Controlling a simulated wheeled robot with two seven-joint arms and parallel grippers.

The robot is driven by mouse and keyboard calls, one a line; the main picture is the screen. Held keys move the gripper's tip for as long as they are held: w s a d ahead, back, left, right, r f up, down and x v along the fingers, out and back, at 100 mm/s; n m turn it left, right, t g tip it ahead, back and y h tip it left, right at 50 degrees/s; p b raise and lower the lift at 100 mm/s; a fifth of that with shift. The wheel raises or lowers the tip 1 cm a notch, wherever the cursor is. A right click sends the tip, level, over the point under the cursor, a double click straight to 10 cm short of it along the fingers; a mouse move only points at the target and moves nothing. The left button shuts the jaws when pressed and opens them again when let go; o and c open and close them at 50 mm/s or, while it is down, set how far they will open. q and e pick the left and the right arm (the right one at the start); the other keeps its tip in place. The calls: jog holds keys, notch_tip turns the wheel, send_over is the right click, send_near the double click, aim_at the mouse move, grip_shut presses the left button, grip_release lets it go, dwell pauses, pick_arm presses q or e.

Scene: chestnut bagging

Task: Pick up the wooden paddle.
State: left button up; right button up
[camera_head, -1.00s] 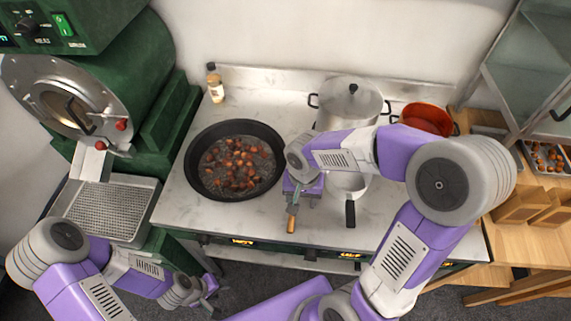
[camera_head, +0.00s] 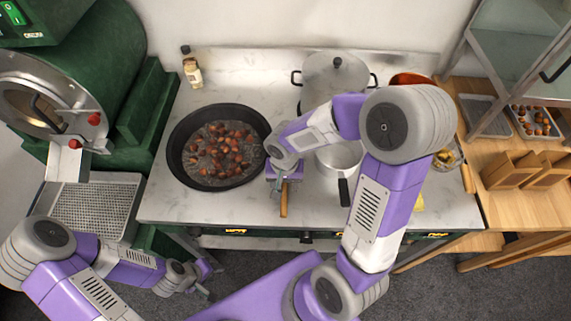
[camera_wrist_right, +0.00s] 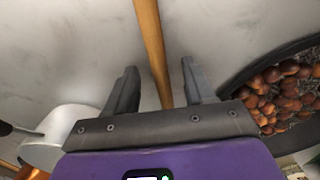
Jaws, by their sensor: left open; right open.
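The wooden paddle's handle (camera_head: 284,200) lies on the pale counter, to the right of the pan of chestnuts. The rest of the paddle is hidden under my right gripper and arm in the head view. My right gripper (camera_head: 283,182) is open above the paddle. In the right wrist view the wooden handle (camera_wrist_right: 150,40) runs between the two open fingers of the right gripper (camera_wrist_right: 158,68), with space on both sides. My left gripper (camera_head: 206,281) is open and empty, low in front of the counter, away from the paddle.
The black pan (camera_head: 175,160) of chestnuts is close on the left. A small saucepan (camera_head: 343,190) is close on the right, with a large lidded pot (camera_head: 335,75) behind. A bottle (camera_head: 192,70) stands at the back left. Free counter lies in front of the pan.

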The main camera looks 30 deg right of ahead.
jog(key=shift+c, duration=0.4)
grip_shut()
